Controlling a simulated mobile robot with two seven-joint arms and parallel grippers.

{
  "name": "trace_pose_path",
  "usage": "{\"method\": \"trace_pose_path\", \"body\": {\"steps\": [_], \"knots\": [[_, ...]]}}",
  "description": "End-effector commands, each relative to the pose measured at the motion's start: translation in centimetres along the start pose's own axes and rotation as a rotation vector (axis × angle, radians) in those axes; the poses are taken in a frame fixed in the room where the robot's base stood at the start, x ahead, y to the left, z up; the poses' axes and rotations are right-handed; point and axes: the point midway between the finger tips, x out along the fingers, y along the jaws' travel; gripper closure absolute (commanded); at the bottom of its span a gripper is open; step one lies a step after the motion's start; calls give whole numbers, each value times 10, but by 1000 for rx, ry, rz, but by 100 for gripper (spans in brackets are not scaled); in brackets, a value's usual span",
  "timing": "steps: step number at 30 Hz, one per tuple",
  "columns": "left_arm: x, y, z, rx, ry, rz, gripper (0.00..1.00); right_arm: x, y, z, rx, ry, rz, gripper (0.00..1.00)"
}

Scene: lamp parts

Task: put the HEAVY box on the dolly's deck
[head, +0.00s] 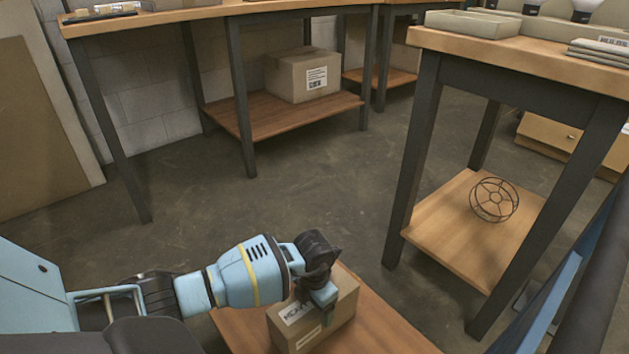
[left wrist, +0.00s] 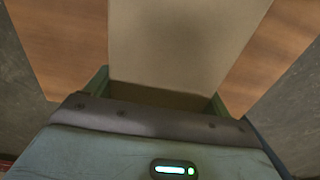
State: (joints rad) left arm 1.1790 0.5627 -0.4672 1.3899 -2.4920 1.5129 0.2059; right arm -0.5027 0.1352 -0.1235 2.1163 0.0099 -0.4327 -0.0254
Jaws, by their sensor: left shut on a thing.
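The HEAVY box (head: 339,318) is a small brown cardboard carton at the bottom middle of the head view. Its white label is partly covered by my gripper. My left gripper (head: 322,293) is shut on the box's upper part; in the left wrist view the box (left wrist: 185,45) fills the space between the fingers. The box is over a flat wooden board (head: 385,328), which looks like the dolly's deck and also shows in the left wrist view (left wrist: 60,40). Whether the box touches the board is hard to tell. My right gripper is not in view.
A workbench (head: 430,40) stands at the right, with a wire cage (head: 494,200) on its low shelf. Another bench (head: 160,18) at the back holds a larger carton (head: 300,76) on its shelf. Concrete floor (head: 290,190) lies clear between them.

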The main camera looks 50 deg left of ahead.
Motion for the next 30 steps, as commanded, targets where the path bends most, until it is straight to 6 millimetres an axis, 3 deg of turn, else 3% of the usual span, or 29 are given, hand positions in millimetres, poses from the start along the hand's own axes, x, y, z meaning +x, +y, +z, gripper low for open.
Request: {"method": "trace_pose_path", "body": {"steps": [7,8,11,22,30], "knots": [[0,1,2,0,-6,0,89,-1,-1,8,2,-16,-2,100],[3,0,0,0,0,1,16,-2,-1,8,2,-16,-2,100],[2,0,0,0,0,1,3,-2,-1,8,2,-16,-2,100],[-6,0,0,1,-1,1,0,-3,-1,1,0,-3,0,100],[-57,1,1,2,-6,3,0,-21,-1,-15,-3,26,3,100]]}}
